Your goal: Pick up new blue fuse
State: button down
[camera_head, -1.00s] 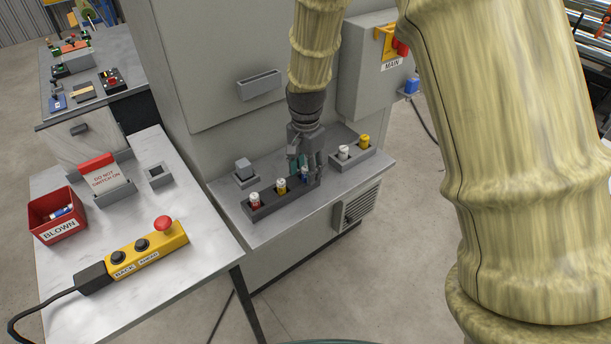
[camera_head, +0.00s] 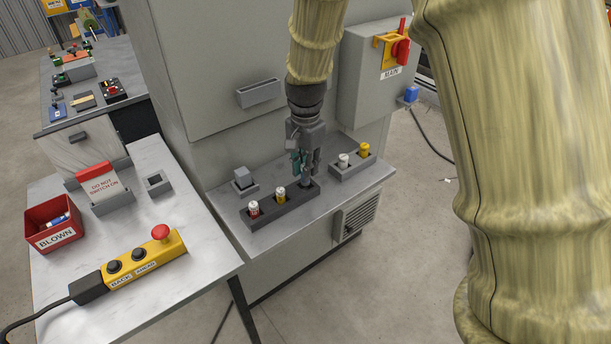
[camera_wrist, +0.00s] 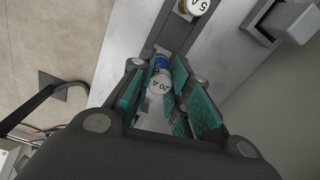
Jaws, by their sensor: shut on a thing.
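My gripper (camera_head: 304,178) points down at the right end of a dark fuse rack (camera_head: 270,219) on the cabinet ledge. In the wrist view, its teal pads (camera_wrist: 165,88) are closed around the blue fuse (camera_wrist: 161,66). That fuse has a white top marked 20 A and a blue band. Its lower end is hidden, so I cannot tell whether it still touches the rack. A red-banded fuse (camera_head: 253,208) and a yellow-banded fuse (camera_head: 280,194) stand upright in the same rack; a 5 A fuse (camera_wrist: 196,6) shows in the wrist view.
A second rack (camera_head: 351,174) on the right holds a white-topped and a yellow fuse. A grey block (camera_head: 243,178) stands at left. The side table holds a red BLOWN bin (camera_head: 54,241), a DO NOT SWITCH ON sign (camera_head: 98,181) and a yellow control box (camera_head: 143,262).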

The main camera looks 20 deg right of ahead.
jog(key=s+a+b, duration=0.1)
jog(key=s+a, duration=0.2)
jog(key=s, duration=0.4)
jog(key=s+a+r+b, duration=0.1)
jog(key=s+a, duration=0.3)
jog(key=s, duration=0.3)
jog(key=shift+a, duration=0.25)
jog(key=shift+r, duration=0.1)
